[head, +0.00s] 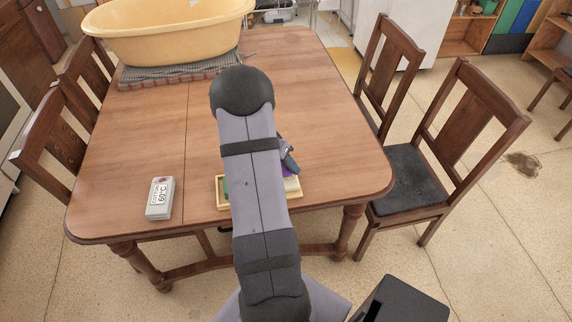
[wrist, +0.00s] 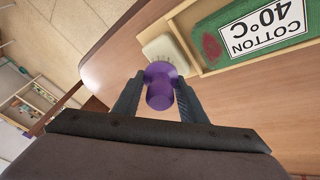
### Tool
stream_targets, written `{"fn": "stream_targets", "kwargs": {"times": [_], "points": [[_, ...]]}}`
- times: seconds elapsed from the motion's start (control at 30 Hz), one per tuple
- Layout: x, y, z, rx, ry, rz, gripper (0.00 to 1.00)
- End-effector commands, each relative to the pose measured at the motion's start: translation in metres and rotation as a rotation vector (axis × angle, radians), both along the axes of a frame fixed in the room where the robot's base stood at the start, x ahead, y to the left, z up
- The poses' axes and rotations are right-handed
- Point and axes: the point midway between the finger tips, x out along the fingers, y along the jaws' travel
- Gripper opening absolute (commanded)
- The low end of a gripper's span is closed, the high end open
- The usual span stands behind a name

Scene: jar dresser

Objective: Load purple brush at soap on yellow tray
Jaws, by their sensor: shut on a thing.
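The purple brush (wrist: 160,97) sits between the two fingers of my gripper (wrist: 157,84) in the wrist view, with its round head pointing toward a cream soap block (wrist: 162,46). The head overlaps the soap's near edge in the picture; I cannot tell whether they touch. The soap is at the end wall of the yellow tray (wrist: 239,62), and whether it rests on the tray is unclear. In the head view the tray (head: 222,202) is mostly behind my arm, with a bit of purple brush (head: 289,171) showing beside my gripper (head: 289,160).
A green "COTTON 40°C" box (wrist: 212,47) lies in the tray. A white "COTTON 60°C" box (head: 160,198) lies on the wooden table (head: 330,130) at left. A large yellow tub (head: 165,35) stands at the back left on a grey mat (head: 180,75). The table's right side is clear.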

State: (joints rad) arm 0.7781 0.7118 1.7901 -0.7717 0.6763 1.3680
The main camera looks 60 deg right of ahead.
Motion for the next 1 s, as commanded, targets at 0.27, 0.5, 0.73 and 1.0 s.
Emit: {"fn": "stream_targets", "kwargs": {"times": [0.27, 0.5, 0.73, 1.0], "points": [[0.0001, -0.0001, 0.0003, 0.0, 0.0, 0.0, 0.16], [0.0, 0.0, -0.0007, 0.0, 0.0, 0.0, 0.15], [0.0001, -0.0001, -0.0029, 0.0, 0.0, 0.0, 0.15], [0.0001, -0.0001, -0.0053, 0.0, 0.0, 0.0, 0.15]]}}
